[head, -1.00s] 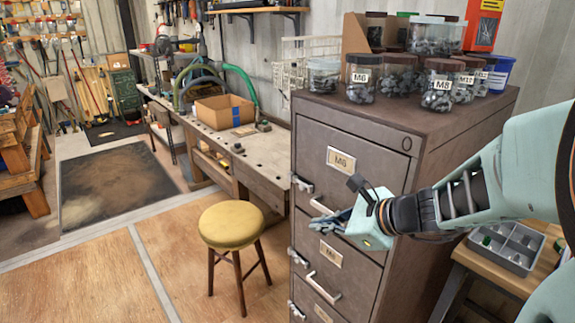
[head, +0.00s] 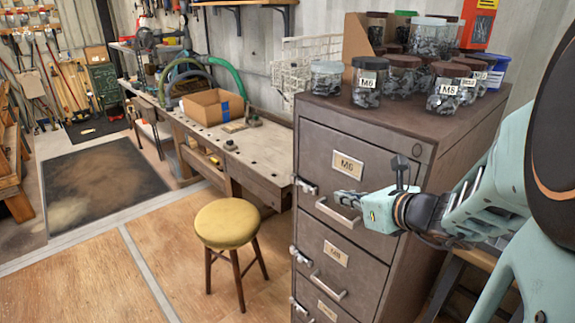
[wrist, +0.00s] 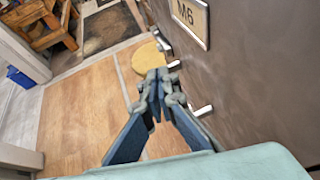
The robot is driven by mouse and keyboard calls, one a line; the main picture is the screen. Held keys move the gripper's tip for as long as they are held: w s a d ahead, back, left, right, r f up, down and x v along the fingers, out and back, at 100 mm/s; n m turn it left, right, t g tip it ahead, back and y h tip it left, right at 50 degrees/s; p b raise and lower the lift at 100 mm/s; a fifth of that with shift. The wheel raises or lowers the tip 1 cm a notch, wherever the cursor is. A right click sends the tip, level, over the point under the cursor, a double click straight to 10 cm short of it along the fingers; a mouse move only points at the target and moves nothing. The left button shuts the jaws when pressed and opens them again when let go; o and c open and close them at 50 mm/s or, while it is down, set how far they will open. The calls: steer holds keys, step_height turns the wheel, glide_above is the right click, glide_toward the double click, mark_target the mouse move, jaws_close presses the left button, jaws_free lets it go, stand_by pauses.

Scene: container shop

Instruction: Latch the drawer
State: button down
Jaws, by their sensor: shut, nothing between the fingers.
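The brown metal cabinet (head: 345,190) stands right of centre with its drawer fronts looking flush. Its top drawer carries an M6 label (head: 348,166), also in the wrist view (wrist: 190,18), and a pale bar handle (head: 338,212). A metal latch (head: 305,186) sits at that drawer's left edge. A second latch (head: 299,256) is beside the drawer below. My gripper (head: 343,197) is in front of the top drawer, close to its handle; contact cannot be told. In the wrist view its blue-grey fingers (wrist: 159,84) meet at the tips, empty.
Jars of hardware (head: 368,82) crowd the cabinet top. A yellow stool (head: 227,223) stands on the floor left of the cabinet. A workbench (head: 235,155) with a cardboard box (head: 213,106) is behind it. The plywood floor (head: 90,285) at front left is clear.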

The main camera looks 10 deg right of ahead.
mark_target(309, 188)
steer(key=shift+w, duration=0.1)
steer(key=x, duration=1.4)
steer(key=shift+a, duration=0.1)
steer(key=shift+w+a+f+b, duration=0.1)
steer(key=shift+w+a+b, duration=0.55)
steer(key=shift+b, duration=0.35)
steer(key=shift+d, duration=0.1)
